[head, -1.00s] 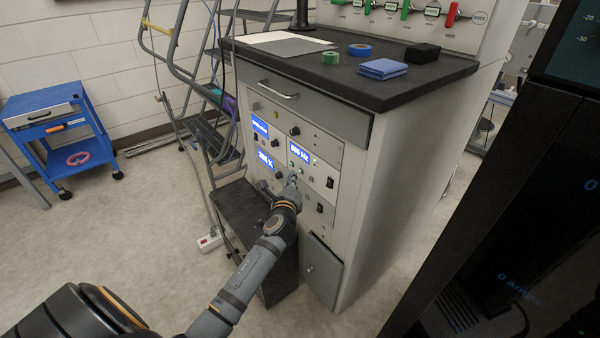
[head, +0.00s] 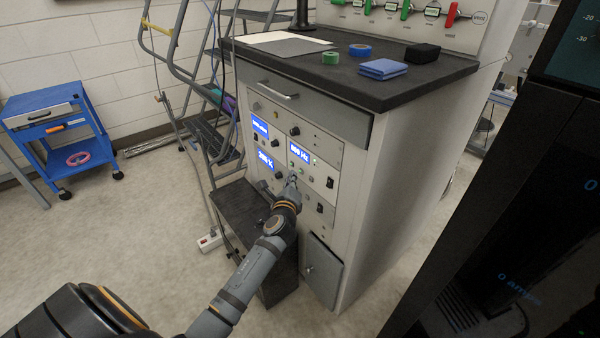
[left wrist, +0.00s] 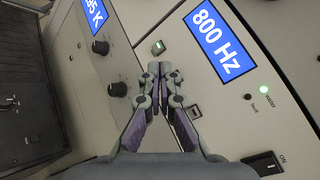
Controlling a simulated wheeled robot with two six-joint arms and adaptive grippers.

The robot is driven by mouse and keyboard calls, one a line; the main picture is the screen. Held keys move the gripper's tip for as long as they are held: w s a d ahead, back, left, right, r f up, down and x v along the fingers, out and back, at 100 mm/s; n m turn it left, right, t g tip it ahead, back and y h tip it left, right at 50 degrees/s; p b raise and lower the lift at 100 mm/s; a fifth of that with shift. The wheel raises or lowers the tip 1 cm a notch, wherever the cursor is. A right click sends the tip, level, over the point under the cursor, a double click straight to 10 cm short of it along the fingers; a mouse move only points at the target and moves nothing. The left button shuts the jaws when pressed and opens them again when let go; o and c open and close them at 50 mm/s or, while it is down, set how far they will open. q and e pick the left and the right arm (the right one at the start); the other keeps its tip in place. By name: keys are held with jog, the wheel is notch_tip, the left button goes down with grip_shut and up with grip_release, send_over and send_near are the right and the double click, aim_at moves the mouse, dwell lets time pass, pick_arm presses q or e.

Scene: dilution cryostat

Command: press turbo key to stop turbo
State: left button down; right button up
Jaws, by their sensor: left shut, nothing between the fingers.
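The instrument panel carries a blue turbo display (left wrist: 219,40) reading "800 Hz", which also shows in the head view (head: 299,152). Below the display is a small square key (left wrist: 158,47) with a green glow. A second, unlit square key (left wrist: 194,112) sits to its lower right in the left wrist view. My left gripper (left wrist: 160,70) is shut and empty, its tips just beside the green key in that picture. I cannot tell whether they touch the panel. In the head view the left gripper (head: 293,180) is in front of the panel, below the display. My right gripper is not in view.
Black knobs (left wrist: 100,47) and a rocker switch (left wrist: 263,163) marked ON are on the panel around the gripper. A green "water" lamp (left wrist: 264,90) is lit. A dark step (head: 245,215) stands at the cabinet's left. A black countertop (head: 420,75) overhangs above.

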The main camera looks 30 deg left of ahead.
pick_arm(q)
jog(key=shift+w, duration=0.1)
jog(key=shift+w+d, duration=0.2)
jog(key=shift+w, duration=0.1)
jog(key=shift+w+d, duration=0.15)
jog(key=shift+w, duration=0.2)
dwell(0.7)
jog(key=shift+s, duration=0.1)
jog(key=shift+s+a+p, duration=0.35)
jog(key=shift+s+p, duration=0.05)
jog(key=shift+s, duration=0.3)
jog(key=s, duration=0.1)
jog(key=s+a, duration=0.1)
jog(key=s, duration=0.1)
jog(key=s+a, duration=0.1)
jog(key=shift+s+p, duration=0.3)
jog(key=shift+p, duration=0.1)
